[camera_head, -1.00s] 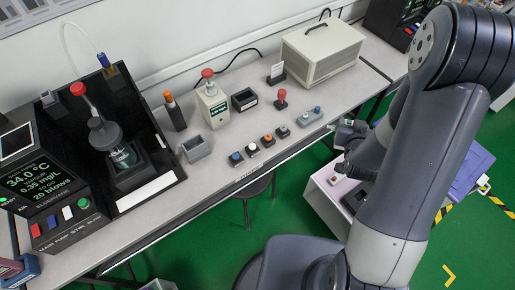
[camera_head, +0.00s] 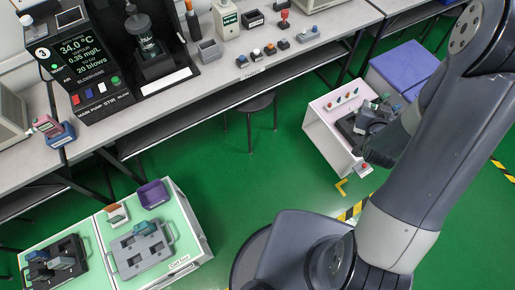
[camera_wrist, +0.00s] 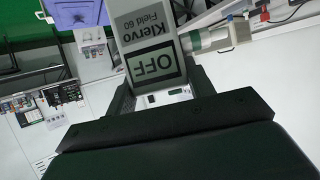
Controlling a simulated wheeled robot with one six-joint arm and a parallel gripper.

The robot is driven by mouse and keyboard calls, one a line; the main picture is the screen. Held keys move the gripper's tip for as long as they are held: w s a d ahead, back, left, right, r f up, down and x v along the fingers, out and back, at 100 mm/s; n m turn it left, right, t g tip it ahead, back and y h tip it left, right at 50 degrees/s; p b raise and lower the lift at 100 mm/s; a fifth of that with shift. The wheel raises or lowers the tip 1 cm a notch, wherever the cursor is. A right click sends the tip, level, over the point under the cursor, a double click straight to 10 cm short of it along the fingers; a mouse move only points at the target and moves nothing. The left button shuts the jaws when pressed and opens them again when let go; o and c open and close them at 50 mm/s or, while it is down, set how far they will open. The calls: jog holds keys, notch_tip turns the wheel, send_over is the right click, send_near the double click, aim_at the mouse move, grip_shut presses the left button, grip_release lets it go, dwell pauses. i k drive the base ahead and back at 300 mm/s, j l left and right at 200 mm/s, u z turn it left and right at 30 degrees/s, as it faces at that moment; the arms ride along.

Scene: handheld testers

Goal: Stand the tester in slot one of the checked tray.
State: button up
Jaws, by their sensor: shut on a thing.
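My gripper (camera_head: 376,140) is shut on a grey tester (camera_wrist: 150,35) in the wrist view. Its face reads "Klervo Field 60" upside down, and its screen reads OFF. In the head view my gripper is by the white stand at the right, with the tester partly hidden by gripper and arm. At the lower left, a cart carries a grey tray (camera_head: 128,264) with handles and a teal-grey tester (camera_head: 145,228) standing in it. A black tray (camera_head: 72,242) beside it holds several testers. I cannot read which tray is marked checked, nor any slot numbers.
The white stand (camera_head: 320,128) has a row of coloured buttons. A purple bin (camera_head: 152,194) and a small orange-and-white holder (camera_head: 116,214) sit on the cart behind the grey tray. A long bench with equipment runs along the back. Green floor (camera_head: 225,180) lies open between cart and stand.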

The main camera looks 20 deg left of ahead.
aim_at(138, 260)
jog(key=k+z, duration=0.25)
jog(key=k, duration=1.15)
jog(key=k+j+z, duration=0.2)
jog(key=k+j, duration=0.85)
jog(key=j, duration=0.25)
jog(key=k+j, duration=0.1)
jog(key=j, duration=0.25)
jog(key=k+j+z, duration=0.1)
jog(key=j, duration=0.25)
